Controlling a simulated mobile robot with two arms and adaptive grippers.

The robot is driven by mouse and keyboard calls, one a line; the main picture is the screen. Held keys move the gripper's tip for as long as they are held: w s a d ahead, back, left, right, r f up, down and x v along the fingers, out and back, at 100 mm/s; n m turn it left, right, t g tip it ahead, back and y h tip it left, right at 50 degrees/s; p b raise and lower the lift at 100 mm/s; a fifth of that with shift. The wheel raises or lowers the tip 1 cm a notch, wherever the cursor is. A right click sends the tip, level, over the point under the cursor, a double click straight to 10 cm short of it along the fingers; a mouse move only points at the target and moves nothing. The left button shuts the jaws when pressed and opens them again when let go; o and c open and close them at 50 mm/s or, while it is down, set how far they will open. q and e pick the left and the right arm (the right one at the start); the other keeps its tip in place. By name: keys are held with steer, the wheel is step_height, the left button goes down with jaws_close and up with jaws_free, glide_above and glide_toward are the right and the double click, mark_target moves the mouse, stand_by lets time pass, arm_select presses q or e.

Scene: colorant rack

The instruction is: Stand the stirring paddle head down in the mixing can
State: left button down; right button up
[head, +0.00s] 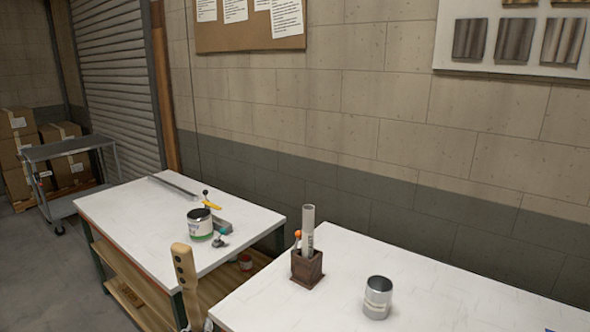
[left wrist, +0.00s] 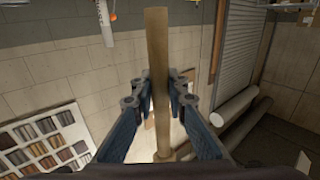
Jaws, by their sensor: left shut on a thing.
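The wooden stirring paddle (head: 186,285) stands nearly upright at the lower front of the head view, its broad end with dark holes at the top. My left gripper (head: 207,325) barely shows at the bottom edge there. In the left wrist view my left gripper (left wrist: 160,95) is shut on the paddle (left wrist: 157,45), with a finger on each side of its wooden shaft. A silver metal can (head: 377,298), which looks like the mixing can, stands upright on the right table, apart from the paddle. Its inside is hard to make out. My right gripper is not in view.
A brown holder (head: 307,268) with a pale tube stands left of the silver can on the white right table (head: 450,290). The left table (head: 130,213) bears a labelled can (head: 200,224) and small tools. The right table's front is clear.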

arm_select(q)
steer(key=shift+r, duration=0.1)
steer(key=shift+r+m+p, duration=0.1)
steer(key=shift+m+p, duration=0.3)
steer(key=shift+m, duration=0.2)
steer(key=m+p, duration=0.2)
steer(key=m, duration=0.2)
steer(key=shift+r, duration=0.1)
steer(key=shift+m, duration=0.9)
steer(key=shift+f+m, duration=0.25)
steer(key=shift+m, duration=0.75)
steer(key=shift+p, duration=0.3)
steer(key=m+p, duration=0.1)
steer(key=m, duration=0.1)
steer(key=shift+r+m, duration=0.15)
steer(key=shift+m, duration=0.15)
steer(key=m, duration=0.5)
steer(key=shift+m+p, duration=0.3)
steer(key=shift+p, duration=0.1)
steer(key=shift+m, duration=0.4)
